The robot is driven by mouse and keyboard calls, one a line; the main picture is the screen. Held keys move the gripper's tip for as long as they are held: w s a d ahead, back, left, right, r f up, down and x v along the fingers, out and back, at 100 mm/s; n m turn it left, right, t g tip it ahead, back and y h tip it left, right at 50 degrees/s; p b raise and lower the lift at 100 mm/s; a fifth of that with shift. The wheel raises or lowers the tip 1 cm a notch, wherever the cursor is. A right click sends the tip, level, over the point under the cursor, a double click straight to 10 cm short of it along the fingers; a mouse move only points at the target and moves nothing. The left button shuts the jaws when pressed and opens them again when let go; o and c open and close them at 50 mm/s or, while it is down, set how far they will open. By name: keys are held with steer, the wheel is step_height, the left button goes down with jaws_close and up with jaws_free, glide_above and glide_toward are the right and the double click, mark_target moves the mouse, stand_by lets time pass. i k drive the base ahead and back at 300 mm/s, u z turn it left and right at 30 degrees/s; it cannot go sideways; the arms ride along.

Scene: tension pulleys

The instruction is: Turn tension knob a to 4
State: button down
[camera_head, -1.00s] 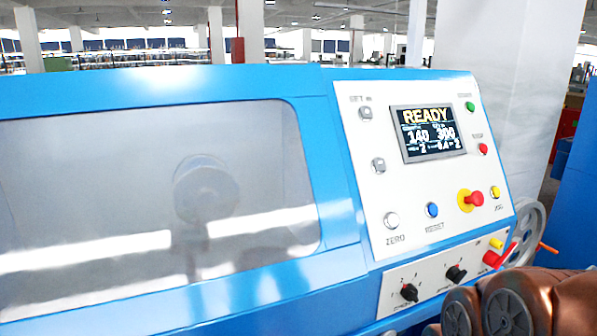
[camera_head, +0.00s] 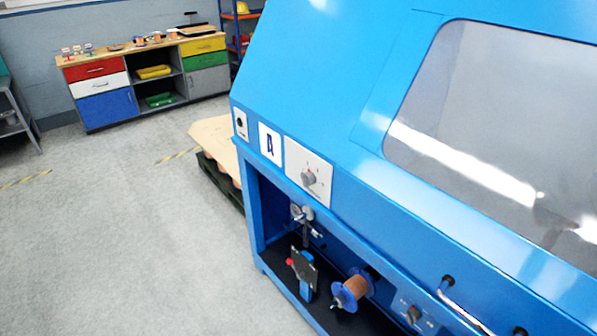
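Tension knob a seems to be the grey round knob (camera_head: 308,178) on a white plate (camera_head: 322,170) at the left end of the blue machine (camera_head: 300,75). A plate with a dark letter A (camera_head: 270,143) sits just left of it. A second, smaller knob (camera_head: 413,314) shows on the lower front at the bottom of the picture. My gripper is not in view.
Below the plate, an open bay holds a copper-coloured spool (camera_head: 352,289) and pulleys (camera_head: 302,213). A handle bar (camera_head: 465,307) sticks out at lower right. A pallet (camera_head: 215,150) stands beside the machine. A drawer workbench (camera_head: 150,75) is at the back left. The grey floor at left is clear.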

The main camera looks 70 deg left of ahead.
mark_target(308, 178)
steer(key=u, duration=4.15)
steer(key=i, duration=0.25)
steer(key=z, duration=0.05)
